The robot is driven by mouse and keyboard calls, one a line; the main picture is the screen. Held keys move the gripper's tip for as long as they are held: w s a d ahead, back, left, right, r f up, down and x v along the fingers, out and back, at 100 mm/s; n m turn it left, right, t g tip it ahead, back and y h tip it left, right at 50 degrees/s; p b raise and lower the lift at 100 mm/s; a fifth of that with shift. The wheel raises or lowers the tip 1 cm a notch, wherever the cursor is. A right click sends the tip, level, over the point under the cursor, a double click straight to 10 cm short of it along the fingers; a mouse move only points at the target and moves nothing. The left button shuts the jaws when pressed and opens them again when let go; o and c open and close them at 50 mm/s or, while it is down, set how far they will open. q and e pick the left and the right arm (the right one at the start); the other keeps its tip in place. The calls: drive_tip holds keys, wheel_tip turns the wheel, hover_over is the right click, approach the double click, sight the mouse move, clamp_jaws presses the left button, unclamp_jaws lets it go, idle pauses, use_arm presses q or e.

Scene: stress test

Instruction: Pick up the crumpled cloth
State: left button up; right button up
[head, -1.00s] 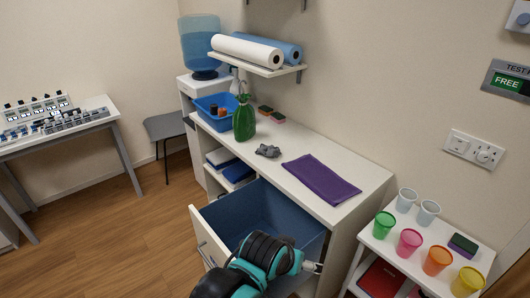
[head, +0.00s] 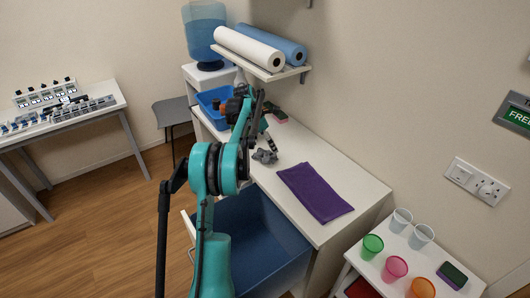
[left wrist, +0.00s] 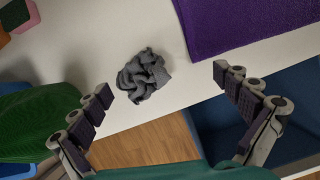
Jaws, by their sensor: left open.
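The crumpled cloth (head: 265,156) is a small grey bundle on the white counter, left of the folded purple cloth (head: 315,192). In the left wrist view the crumpled cloth (left wrist: 143,76) lies between and beyond the fingertips, closer to the left finger. My left gripper (head: 265,132) is over the counter close to the grey cloth; in the left wrist view its fingers (left wrist: 163,82) are spread wide with nothing between them. The fingers do not visibly touch the cloth. My right gripper is not in view.
The green bottle (left wrist: 38,118) stands close beside the left finger; my arm mostly hides it in the head view. An open blue drawer (head: 262,240) juts out below the counter. A blue basin (head: 212,103) is at the counter's far end, and a shelf with rolls (head: 250,48) hangs above.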

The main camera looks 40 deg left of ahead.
sight(263, 153)
use_arm(q)
drive_tip(key=a+f+n, duration=0.1)
drive_tip(key=a, duration=0.1)
drive_tip(key=a+f+n, duration=0.1)
drive_tip(key=a+f+n+p, duration=0.1)
drive_tip(key=a, duration=0.1)
drive_tip(key=shift+a+f, duration=0.2)
drive_tip(key=shift+a, duration=0.1)
drive_tip(key=shift+a+f+n, duration=0.1)
drive_tip(key=shift+f+n, duration=0.2)
drive_tip(key=shift+f, duration=0.1)
drive_tip(key=b+x, duration=0.2)
drive_tip(key=x, duration=0.5)
drive_tip(key=shift+f+b, duration=0.2)
drive_tip(key=shift+b, duration=0.2)
drive_tip(key=shift+r, duration=0.1)
drive_tip(key=shift+c, duration=0.3)
drive_tip(key=c, duration=0.4)
